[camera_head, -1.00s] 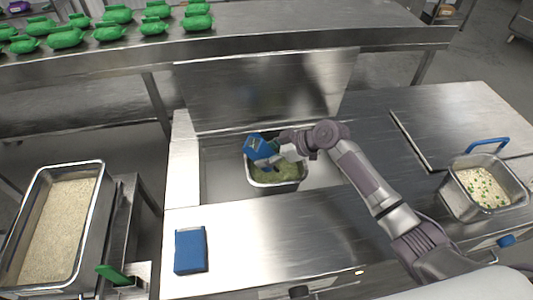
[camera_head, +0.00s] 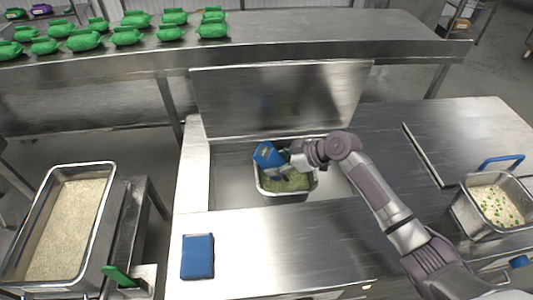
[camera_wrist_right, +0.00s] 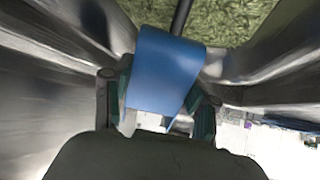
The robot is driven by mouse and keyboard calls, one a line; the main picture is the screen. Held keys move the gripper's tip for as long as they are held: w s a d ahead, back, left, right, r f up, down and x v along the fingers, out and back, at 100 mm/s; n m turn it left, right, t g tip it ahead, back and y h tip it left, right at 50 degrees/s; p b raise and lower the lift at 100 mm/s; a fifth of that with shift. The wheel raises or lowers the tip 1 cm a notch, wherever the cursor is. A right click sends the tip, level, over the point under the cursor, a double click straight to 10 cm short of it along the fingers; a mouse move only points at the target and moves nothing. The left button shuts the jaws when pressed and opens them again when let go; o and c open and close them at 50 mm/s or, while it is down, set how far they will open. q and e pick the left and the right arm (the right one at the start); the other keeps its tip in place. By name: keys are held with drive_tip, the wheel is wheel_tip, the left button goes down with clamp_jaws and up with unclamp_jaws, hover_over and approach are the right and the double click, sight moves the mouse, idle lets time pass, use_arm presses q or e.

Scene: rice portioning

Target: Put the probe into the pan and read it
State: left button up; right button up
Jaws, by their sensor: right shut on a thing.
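The probe is a blue device (camera_head: 267,155) held by my right gripper (camera_head: 287,160) over the left part of the pan. In the right wrist view the blue probe body (camera_wrist_right: 165,72) sits between the two fingers of the right gripper (camera_wrist_right: 158,112). A dark stem (camera_wrist_right: 181,17) runs from it toward the green food. The pan (camera_head: 288,199) is a small metal container set in the counter well, holding green food (camera_head: 288,183). The stem's tip is not clear, so I cannot tell how deep it sits. My left gripper is not in view.
A blue box (camera_head: 198,256) lies on the counter front (camera_head: 260,245). A rice tray (camera_head: 108,190) stands at left, a pan of speckled rice (camera_head: 462,208) at right. A raised metal lid (camera_head: 350,95) stands behind the well. Green packs (camera_head: 84,41) line the back shelf.

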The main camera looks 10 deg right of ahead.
sight(277, 161)
idle(0.5)
wheel_tip(277, 161, up, 12)
drive_tip(key=p, duration=0.9)
drive_tip(key=shift+r, duration=0.15)
